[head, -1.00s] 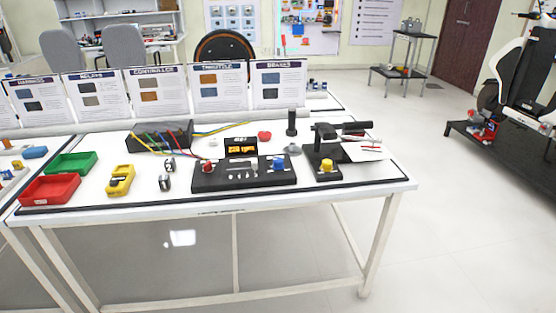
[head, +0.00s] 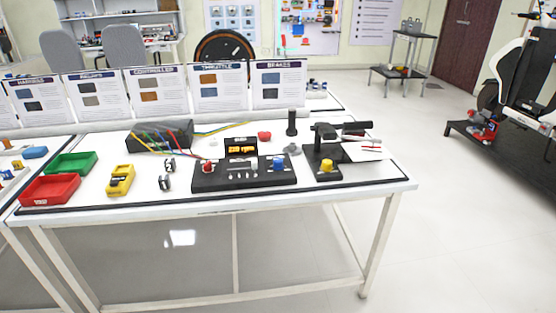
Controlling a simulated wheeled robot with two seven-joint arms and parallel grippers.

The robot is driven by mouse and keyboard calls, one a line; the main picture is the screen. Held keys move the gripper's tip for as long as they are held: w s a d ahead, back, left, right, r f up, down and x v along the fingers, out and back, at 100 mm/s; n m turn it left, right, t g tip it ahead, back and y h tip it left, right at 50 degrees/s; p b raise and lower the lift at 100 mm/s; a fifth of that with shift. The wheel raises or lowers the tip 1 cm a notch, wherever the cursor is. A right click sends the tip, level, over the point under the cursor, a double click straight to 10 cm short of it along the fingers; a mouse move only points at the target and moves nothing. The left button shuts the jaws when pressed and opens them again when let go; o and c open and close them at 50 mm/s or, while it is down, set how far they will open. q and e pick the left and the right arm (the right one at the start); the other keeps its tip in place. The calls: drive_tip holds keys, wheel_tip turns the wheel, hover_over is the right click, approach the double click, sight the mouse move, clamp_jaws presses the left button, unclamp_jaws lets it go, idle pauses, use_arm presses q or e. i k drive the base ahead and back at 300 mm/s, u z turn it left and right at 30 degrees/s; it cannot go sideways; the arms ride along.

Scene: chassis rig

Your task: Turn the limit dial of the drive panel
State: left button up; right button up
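The drive panel (head: 245,182) is a low black box near the front edge of the white table. A small display (head: 241,148) with orange digits stands at its back. A red knob (head: 207,167) is at its left end and a blue knob (head: 279,164) at its right end, with small switches between them. A yellow knob (head: 326,166) sits on a separate black unit to the right. Labels are too small to read, so I cannot tell which knob is the limit dial. Neither of my grippers is in view.
A yellow meter (head: 120,180), a red tray (head: 50,190) and a green tray (head: 72,163) lie left on the table (head: 390,187). A black box with coloured wires (head: 160,136) is behind. A black lever unit (head: 335,150) stands right. Open floor lies right of the table.

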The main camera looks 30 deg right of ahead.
sight(278, 164)
drive_tip(key=k, duration=0.5)
drive_tip(key=z, duration=1.45)
drive_tip(key=i, duration=1.2)
drive_tip(key=u, duration=0.55)
